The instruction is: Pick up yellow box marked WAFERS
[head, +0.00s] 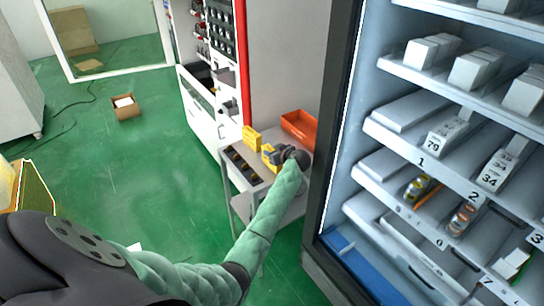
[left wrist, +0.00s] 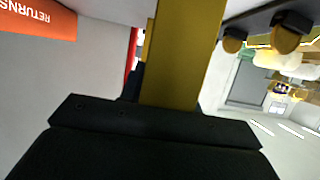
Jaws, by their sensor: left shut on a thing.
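My left gripper (head: 276,155) reaches over the small grey table and is shut on a yellow box (head: 268,153). In the left wrist view the box (left wrist: 182,55) fills the space at the dark gripper (left wrist: 160,110). No marking on it is legible, so I cannot tell if it reads WAFERS. The gripper hides part of the box in the head view, and I cannot tell whether it touches the table. Another yellow box (head: 251,138) stands on the table just behind and left of the held one. My right gripper is in neither view.
An orange RETURNS bin (head: 312,130) sits at the table's back right; it also shows in the left wrist view (left wrist: 40,20). A dark tray (head: 243,166) lies on the table's left side. The vending machine frame (head: 335,120) stands close on the right. Green floor is open at left.

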